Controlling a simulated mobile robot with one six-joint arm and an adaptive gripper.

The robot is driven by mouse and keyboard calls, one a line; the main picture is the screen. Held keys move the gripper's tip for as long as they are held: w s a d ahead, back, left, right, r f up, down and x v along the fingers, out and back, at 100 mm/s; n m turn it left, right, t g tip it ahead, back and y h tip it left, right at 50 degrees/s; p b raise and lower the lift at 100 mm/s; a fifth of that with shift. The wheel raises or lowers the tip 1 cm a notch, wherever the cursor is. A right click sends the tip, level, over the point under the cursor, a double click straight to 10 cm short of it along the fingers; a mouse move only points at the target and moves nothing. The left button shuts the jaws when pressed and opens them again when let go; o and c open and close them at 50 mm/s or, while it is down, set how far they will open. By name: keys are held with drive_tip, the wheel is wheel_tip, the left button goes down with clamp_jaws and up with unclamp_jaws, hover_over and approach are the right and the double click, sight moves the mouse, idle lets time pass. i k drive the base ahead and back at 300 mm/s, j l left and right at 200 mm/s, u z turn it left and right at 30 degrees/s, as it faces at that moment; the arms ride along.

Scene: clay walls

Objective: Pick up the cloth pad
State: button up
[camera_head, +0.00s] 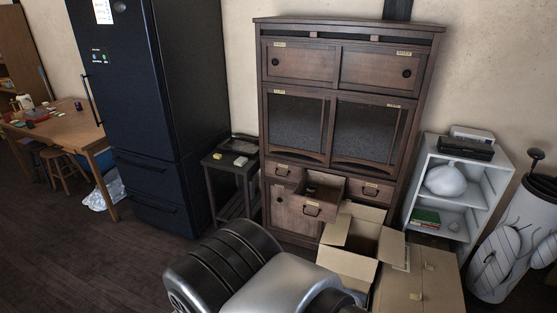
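I cannot clearly pick out a cloth pad. A small pale block-like item (241,161) lies near the front edge of a dark side table (221,162) between the fridge and the wooden cabinet. A smaller light item (217,156) lies to its left on the same top. Both are too small to tell whether either is cloth. My own arm, silver and black, fills the bottom middle of the view. My gripper is not in view, so its state and hold are hidden.
A dark fridge (155,110) stands left of the side table. The wooden cabinet (300,70) has an open drawer (312,208). Open cardboard boxes (345,265) stand before it, and a white shelf (408,190) at right. Floor at left (60,260) is clear.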

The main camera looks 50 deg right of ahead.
sight(241, 161)
drive_tip(key=z, duration=1.3)
drive_tip(key=i+l+u, duration=0.2)
drive_tip(key=i, duration=0.25)
drive_tip(key=i+l+u, duration=0.15)
drive_tip(key=i+l, duration=0.25)
drive_tip(key=i+j+u, duration=0.15)
drive_tip(key=i, duration=2.45)
